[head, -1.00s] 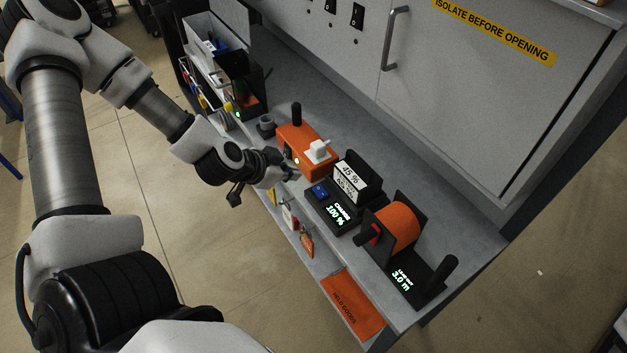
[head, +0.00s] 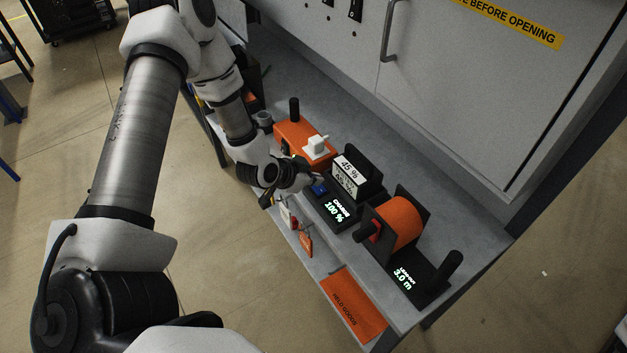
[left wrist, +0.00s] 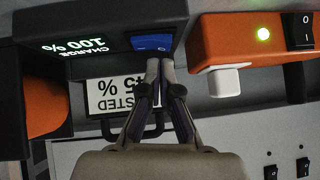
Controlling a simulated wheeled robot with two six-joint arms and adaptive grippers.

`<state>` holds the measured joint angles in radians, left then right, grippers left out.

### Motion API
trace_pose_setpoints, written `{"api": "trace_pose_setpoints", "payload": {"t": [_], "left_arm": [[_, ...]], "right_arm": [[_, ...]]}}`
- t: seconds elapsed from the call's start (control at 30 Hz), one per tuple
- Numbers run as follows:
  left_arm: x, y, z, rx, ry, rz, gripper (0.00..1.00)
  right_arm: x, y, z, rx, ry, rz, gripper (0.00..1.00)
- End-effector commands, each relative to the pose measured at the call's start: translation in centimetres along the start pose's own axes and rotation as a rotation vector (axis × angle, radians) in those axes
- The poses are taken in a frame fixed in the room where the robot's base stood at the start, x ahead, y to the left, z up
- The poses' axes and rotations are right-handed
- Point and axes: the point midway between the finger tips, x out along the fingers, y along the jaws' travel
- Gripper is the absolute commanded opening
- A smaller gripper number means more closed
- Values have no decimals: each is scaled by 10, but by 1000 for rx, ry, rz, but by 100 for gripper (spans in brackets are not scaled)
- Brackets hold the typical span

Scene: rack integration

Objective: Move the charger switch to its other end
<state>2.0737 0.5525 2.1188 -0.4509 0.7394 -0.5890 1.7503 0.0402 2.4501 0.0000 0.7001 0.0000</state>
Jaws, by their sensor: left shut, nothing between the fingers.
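The charger (head: 336,212) is a black box on the bench with a lit display reading "CHARGE 100 %". Its blue rocker switch (head: 319,190) is at the left end of its front, partly beside my fingers. My left gripper (head: 314,182) is shut and empty, its tips at the switch. In the left wrist view the shut fingertips (left wrist: 160,63) lie just below the blue switch (left wrist: 151,42), touching or very close; I cannot tell which. A block with a label reading "45 %" (head: 348,170) stands in the charger. My right gripper is out of view.
Left of the charger is an orange box (head: 293,135) with a white plug (head: 316,147). Right of it stands an orange cable reel (head: 400,225) with a display reading 3.0 m. Tags (head: 306,244) hang at the bench front. A grey cabinet (head: 450,90) rises behind.

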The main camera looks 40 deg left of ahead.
Motion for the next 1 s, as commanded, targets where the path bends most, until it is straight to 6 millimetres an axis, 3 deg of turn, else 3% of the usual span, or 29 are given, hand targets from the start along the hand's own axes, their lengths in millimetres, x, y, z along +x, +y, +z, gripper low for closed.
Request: {"api": "trace_pose_setpoints", "payload": {"t": [0.5, 1.0], "left_arm": [[13, -1, 13, -1, 0, -1, 0], [8, 10, 11, 0, -5, 4, 0]], "right_arm": [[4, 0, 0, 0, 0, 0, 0], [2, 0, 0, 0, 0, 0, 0]]}}
